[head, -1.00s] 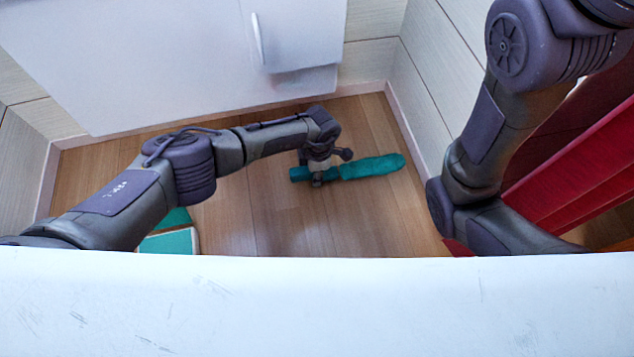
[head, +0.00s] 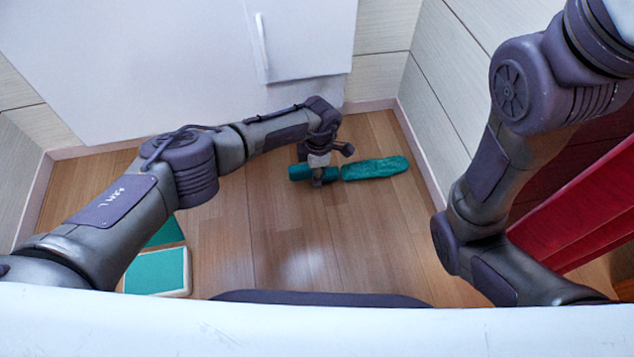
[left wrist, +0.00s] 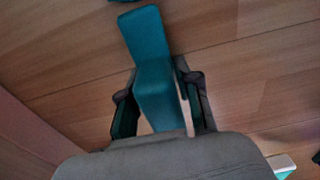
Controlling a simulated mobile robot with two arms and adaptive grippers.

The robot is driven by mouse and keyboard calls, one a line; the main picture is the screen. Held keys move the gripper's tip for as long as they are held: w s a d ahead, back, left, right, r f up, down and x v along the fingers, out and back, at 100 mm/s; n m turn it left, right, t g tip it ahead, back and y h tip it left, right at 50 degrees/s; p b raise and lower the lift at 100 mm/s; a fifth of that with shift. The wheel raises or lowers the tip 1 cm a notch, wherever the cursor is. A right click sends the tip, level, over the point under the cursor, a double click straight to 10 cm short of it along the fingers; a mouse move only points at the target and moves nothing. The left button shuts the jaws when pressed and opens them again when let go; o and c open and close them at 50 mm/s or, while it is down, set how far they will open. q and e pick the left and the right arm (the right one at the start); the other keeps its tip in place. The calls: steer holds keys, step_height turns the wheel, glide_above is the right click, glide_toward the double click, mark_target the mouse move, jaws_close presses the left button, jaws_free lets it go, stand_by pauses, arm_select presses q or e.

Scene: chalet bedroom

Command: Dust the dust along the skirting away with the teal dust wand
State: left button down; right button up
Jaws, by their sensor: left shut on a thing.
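The teal dust wand (head: 376,168) is level, low over or on the wooden floor; I cannot tell if it touches. Its fluffy end points right towards the right wall's skirting (head: 423,160), with a strip of floor between. My left gripper (head: 317,180) is shut on the wand's handle part (head: 300,172). In the left wrist view, the teal wand (left wrist: 150,62) runs up from between the fingers of my left gripper (left wrist: 160,105). I cannot make out the dust along the skirting. My right arm shows at the right, but its gripper is out of view.
A white cabinet (head: 170,60) with a handle stands at the back wall. A teal and white flat item (head: 158,272) lies on the floor at lower left, partly behind my left arm. A red item (head: 590,215) is at the right. The middle floor is bare.

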arm_select(q)
steer(key=shift+w+a+f+b, duration=0.1)
steer(key=shift+w+b, duration=0.35)
steer(key=shift+w, duration=0.25)
steer(key=shift+r, duration=0.25)
